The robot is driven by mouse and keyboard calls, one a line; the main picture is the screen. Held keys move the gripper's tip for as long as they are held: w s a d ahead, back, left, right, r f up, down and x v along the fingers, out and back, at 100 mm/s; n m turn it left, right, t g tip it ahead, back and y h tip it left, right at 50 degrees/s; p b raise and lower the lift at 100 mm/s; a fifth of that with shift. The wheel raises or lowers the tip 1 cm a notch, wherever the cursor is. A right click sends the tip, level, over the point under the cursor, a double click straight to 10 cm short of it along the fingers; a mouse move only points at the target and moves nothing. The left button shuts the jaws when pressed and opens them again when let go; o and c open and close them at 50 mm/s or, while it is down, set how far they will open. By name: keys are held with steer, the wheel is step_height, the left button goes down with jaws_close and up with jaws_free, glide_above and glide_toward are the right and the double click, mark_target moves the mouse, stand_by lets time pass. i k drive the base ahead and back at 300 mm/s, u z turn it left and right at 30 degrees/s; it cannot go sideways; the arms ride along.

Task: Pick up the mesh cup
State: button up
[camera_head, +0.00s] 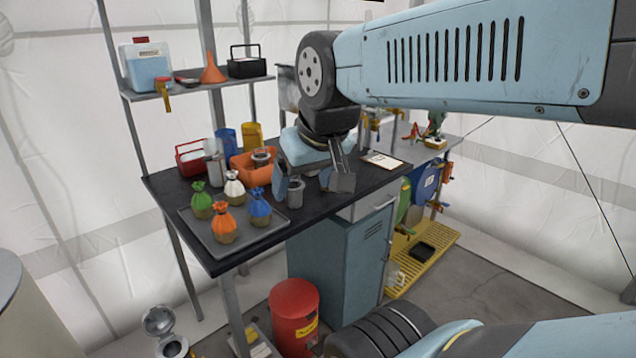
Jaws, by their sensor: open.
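A small dark grey cup (296,192), which looks like the mesh cup, stands upright on the black-topped workbench (262,232). My gripper (311,184) is open and points down over the bench. One finger is at the cup's left and the other is farther to its right. The cup shows between them, nearer the left finger; I cannot tell whether either touches it. My gripper's body hides part of the bench behind.
A grey tray (213,247) holds several tied coloured bags at the left front. An orange bin (243,168), a red caddy (187,160) and blue and yellow containers stand behind. A clipboard (382,161) lies right of my gripper. A red can (294,312) stands below.

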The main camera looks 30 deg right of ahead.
mark_target(293, 196)
steer(key=z, duration=1.7)
steer(key=k, duration=0.65)
steer(key=u, duration=0.85)
steer(key=i, duration=1)
steer(key=u, duration=0.1)
